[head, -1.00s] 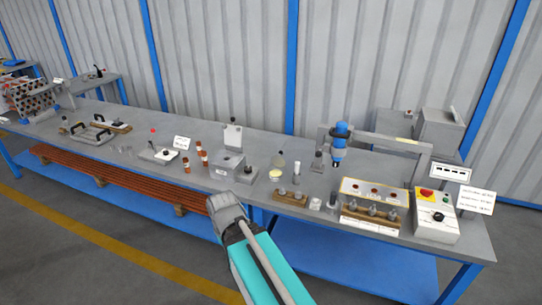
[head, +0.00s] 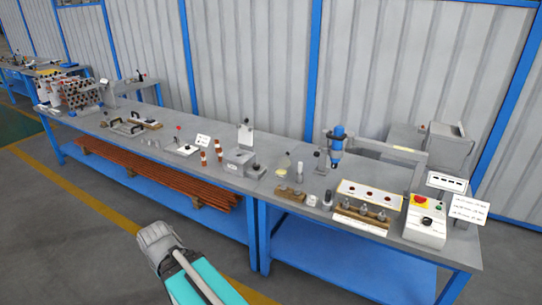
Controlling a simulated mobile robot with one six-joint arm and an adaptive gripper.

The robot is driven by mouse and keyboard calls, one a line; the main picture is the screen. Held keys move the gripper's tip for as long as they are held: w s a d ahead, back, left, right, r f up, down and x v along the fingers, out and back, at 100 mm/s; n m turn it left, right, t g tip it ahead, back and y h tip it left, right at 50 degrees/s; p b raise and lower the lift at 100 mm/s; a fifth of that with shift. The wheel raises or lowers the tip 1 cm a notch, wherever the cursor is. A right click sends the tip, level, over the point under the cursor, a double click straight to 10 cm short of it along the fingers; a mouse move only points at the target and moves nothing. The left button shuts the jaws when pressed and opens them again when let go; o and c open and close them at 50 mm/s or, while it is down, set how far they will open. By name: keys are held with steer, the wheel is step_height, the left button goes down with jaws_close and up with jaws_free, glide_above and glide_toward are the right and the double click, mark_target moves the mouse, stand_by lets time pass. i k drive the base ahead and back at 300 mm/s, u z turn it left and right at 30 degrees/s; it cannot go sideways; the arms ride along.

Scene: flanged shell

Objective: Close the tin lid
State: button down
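A small round tin (head: 281,173) with a pale yellow top stands on the grey workbench, right of the grey block. A round, pale disc stands just behind it, which looks like its lid raised open, but it is too small to be sure. My gripper (head: 152,236) shows only as a grey end on my teal arm, low at the left of the head view. It is over the floor in front of the bench, well apart from the tin. Its fingers cannot be made out.
A blue clamp device (head: 336,146) and a control box (head: 426,226) stand to the right. Floor in front is clear.

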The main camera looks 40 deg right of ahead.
mark_target(283, 160)
steer(key=u, duration=0.1)
steer(key=k, duration=0.15)
steer(key=z, duration=0.3)
steer(key=i, duration=0.95)
steer(key=z, duration=1.2)
steer(key=i, duration=1.05)
steer(key=z, duration=0.4)
steer(key=k, duration=0.85)
